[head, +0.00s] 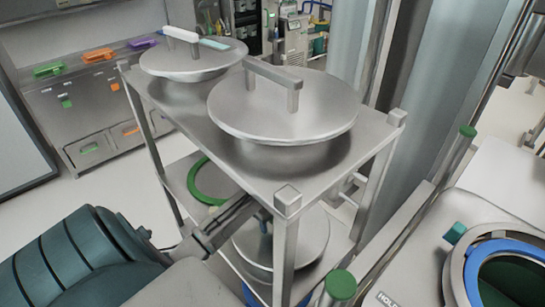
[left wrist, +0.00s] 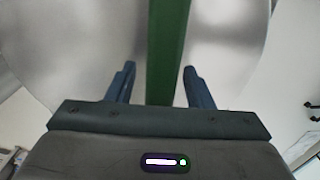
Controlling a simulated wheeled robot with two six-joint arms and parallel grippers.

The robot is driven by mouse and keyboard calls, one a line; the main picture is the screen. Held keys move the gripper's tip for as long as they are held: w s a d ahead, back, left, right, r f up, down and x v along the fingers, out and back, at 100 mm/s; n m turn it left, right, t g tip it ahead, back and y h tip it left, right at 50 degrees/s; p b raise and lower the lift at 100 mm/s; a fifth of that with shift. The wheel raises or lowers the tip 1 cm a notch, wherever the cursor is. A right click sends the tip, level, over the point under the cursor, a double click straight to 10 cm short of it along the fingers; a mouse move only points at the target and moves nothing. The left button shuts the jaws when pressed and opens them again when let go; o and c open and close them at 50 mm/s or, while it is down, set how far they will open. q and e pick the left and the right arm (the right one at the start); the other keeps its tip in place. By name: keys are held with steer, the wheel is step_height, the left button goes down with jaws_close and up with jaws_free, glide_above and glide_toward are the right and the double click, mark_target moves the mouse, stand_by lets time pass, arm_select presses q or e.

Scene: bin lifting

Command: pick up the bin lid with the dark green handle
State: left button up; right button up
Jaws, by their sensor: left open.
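In the left wrist view a dark green handle (left wrist: 167,45) runs lengthwise between the two fingers of my left gripper (left wrist: 158,70). The fingers are apart, with a gap on each side of the handle. Behind it is the shiny grey lid (left wrist: 225,40). In the head view my left gripper (head: 258,216) reaches in from the left at the lower shelf of a metal rack, beside the front corner post. A round metal lid (head: 310,240) is there, partly behind the post; its handle is not clear in this view. My right gripper is not in view.
The rack's top shelf (head: 375,130) holds a lidded bin with a grey handle (head: 283,115) and one with a white handle (head: 190,60). A green ring (head: 205,180) is on the lower shelf. The front corner post (head: 286,250) stands close to my left gripper.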

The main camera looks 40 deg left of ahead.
arm_select(q)
steer(key=shift+f, duration=0.15)
stand_by(0.3)
steer(key=shift+c, duration=0.5)
jaws_close()
stand_by(0.7)
steer(key=shift+w, duration=0.1)
